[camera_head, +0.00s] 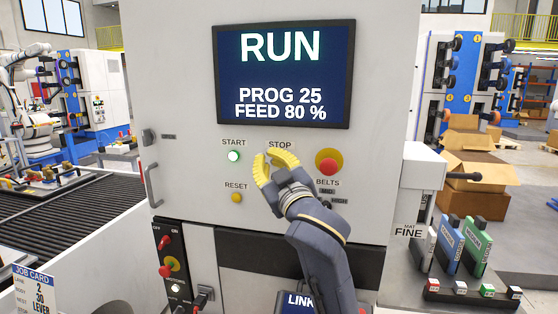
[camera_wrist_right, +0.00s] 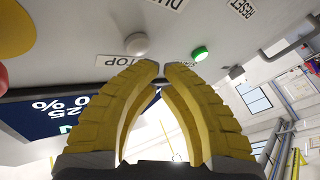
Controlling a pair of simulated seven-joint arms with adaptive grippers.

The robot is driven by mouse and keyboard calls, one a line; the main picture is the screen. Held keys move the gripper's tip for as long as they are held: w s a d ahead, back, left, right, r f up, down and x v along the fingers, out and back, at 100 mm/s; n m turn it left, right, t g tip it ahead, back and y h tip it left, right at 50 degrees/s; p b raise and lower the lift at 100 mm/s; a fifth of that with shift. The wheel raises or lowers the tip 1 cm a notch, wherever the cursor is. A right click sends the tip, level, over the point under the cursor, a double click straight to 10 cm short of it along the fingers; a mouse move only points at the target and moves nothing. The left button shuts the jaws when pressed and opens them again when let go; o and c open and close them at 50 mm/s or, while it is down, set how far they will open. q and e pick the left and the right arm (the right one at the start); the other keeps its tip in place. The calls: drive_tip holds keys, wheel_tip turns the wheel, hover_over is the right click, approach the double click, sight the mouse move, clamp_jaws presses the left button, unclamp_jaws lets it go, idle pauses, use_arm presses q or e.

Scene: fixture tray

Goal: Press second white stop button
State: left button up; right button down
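The white stop button (camera_wrist_right: 137,45) shows in the right wrist view beside the STOP label (camera_wrist_right: 122,61), just beyond my fingertips. In the head view the STOP label (camera_head: 280,145) is visible, but my right gripper (camera_head: 265,161) covers the button under it. My right gripper's yellow fingers (camera_wrist_right: 161,68) point at the panel, with a gap between the tips and nothing held. The tips look close to the button; I see no contact. My left gripper is not in view.
The lit green START button (camera_head: 233,156) is left of STOP, the yellow RESET button (camera_head: 236,197) below it, and a red mushroom button (camera_head: 328,162) right. The screen (camera_head: 284,75) reads RUN, PROG 25, FEED 80 %. A conveyor (camera_head: 75,215) stands left, colored blocks (camera_head: 475,245) right.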

drive_tip(key=shift+w+d, duration=0.3)
drive_tip(key=shift+w, duration=0.55)
idle(2.4)
drive_tip(key=shift+s+a, duration=0.1)
drive_tip(key=shift+s, duration=0.05)
drive_tip(key=shift+s+a, duration=0.15)
drive_tip(key=shift+s, duration=0.55)
drive_tip(key=shift+s, duration=0.1)
drive_tip(key=shift+s+a, duration=0.25)
drive_tip(key=shift+s, duration=0.5)
drive_tip(key=shift+s+a, duration=0.25)
drive_tip(key=shift+s, duration=0.55)
drive_tip(key=shift+s+a, duration=0.25)
drive_tip(key=shift+s, duration=0.5)
